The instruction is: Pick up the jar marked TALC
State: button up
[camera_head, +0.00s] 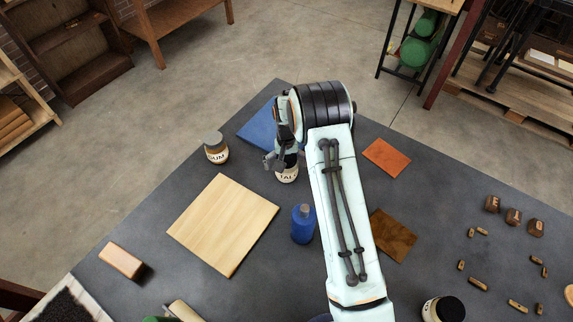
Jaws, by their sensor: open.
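The jar marked TALC (287,175) stands on the dark table near its far corner, with only the letters "TAL" partly readable. My gripper (275,160) is right at the jar, in front of its upper part, and hides its top. The gripper is open; whether its fingers touch or surround the jar cannot be told. My arm reaches over the table from the lower right and covers the area just right of the jar.
A jar marked GUM (216,149) stands to the left. A blue bottle (303,224) stands nearer, beside my arm. A blue sheet (258,131) lies behind the TALC jar. A wooden board (222,224) lies at left; letter blocks (513,216) and small pieces lie at right.

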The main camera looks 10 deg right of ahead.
jog(key=c, duration=1.3)
